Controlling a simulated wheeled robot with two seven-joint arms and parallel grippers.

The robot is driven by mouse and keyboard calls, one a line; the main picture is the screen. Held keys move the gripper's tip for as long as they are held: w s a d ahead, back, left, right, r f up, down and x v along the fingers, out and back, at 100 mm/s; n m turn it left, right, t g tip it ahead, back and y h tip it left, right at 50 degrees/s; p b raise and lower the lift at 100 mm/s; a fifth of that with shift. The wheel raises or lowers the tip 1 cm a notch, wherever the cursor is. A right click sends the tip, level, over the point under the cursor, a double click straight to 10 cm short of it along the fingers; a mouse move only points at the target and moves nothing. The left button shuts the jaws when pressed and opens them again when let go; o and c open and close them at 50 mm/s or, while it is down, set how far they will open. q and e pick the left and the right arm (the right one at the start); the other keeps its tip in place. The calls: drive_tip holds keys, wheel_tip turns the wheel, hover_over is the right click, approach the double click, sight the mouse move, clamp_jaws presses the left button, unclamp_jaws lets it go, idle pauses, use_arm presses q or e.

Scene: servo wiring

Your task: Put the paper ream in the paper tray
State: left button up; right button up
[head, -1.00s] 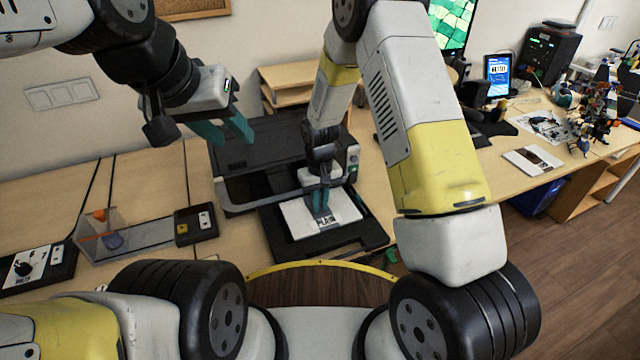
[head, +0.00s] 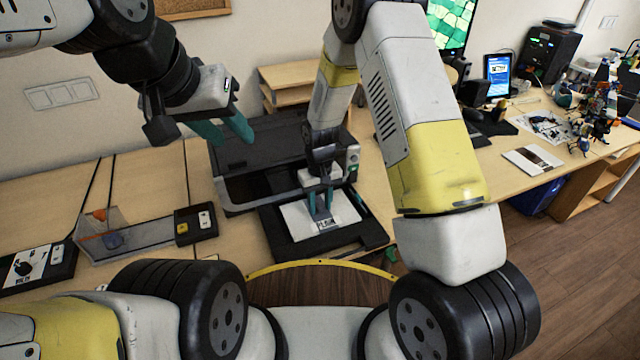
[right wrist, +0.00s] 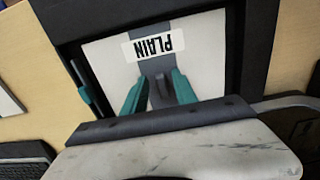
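The paper ream (head: 295,219) is a flat white block with a grey band and a label. It lies in the black paper tray (head: 372,236) that extends from the front of the printer. The right wrist view shows the ream (right wrist: 105,60), its label reading "PLAIN", within the dark tray frame (right wrist: 235,50). My right gripper (head: 320,207) is over the ream, with its teal fingers apart. In the right wrist view the fingers (right wrist: 160,92) stand on both sides of a grey raised piece on the band, with gaps visible. My left gripper (head: 224,130) is open and empty, above the printer's left side.
The black printer (head: 240,180) stands behind the tray. A clear bin (head: 125,235) and small dark boxes are on the table at left. A monitor, tablet and several small parts are on the right-hand desk. A yellow-edged curved piece (head: 320,262) is in front.

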wheel_tip(320, 180, up, 12)
wheel_tip(320, 180, up, 17)
drive_tip(key=m+t+y, duration=0.2)
drive_tip(key=t, duration=0.1)
hover_over(320, 208)
drive_tip(key=s+d, duration=0.7)
drive_tip(key=d, duration=0.1)
drive_tip(key=s+d+r+m+t, duration=0.1)
drive_tip(key=s+d+r, duration=0.2)
drive_tip(key=s, duration=0.4)
drive_tip(key=s+d+r+t, duration=0.2)
drive_tip(key=s+d+r, duration=0.1)
drive_tip(key=s+r, duration=0.2)
drive_tip(key=shift+s+r+m, duration=0.2)
drive_tip(key=shift+s+m, duration=0.2)
drive_tip(key=shift+s, duration=0.85)
